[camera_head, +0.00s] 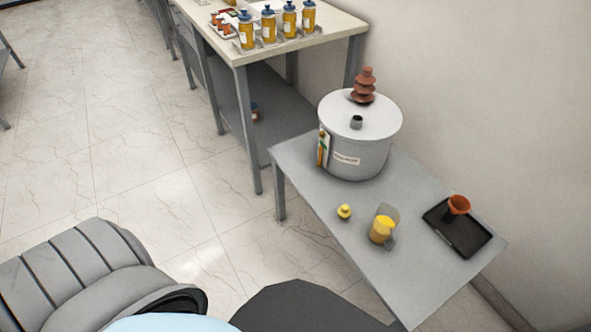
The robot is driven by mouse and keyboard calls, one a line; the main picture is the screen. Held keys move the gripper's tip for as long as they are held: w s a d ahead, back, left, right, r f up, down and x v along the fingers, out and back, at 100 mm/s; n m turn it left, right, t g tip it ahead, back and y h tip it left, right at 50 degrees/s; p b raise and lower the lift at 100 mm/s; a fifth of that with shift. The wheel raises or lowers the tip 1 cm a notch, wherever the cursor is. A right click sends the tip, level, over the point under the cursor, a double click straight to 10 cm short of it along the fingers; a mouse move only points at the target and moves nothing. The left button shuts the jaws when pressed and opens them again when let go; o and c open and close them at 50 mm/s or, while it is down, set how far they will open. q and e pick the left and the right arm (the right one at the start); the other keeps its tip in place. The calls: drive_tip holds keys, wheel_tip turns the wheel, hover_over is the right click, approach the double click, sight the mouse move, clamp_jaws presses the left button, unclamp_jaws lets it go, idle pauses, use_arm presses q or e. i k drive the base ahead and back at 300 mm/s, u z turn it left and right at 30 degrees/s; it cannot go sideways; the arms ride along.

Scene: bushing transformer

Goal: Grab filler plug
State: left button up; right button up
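A small yellow knobbed piece (344,212), which looks like the filler plug, sits on the grey table (400,285) near its left edge. The transformer, a round pale-grey tank (362,158), stands on the back part of the table. Its white lid (338,108) carries a brown ribbed bushing (364,88) and a short grey neck (356,122); whether the neck is open or capped is too small to tell. Neither of my grippers shows in the head view.
A yellow container (381,230) with a grey part behind it stands right of the small yellow piece. A black tray (470,240) with an orange funnel (458,205) lies farther right. A taller bench (325,28) behind holds several yellow bottles (268,28). The table's front part is clear.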

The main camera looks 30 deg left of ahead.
sight(345, 212)
drive_tip(key=u, duration=0.65)
drive_tip(key=k, duration=0.5)
drive_tip(key=u, duration=0.4)
drive_tip(key=i, duration=1.05)
drive_tip(key=z, duration=0.65)
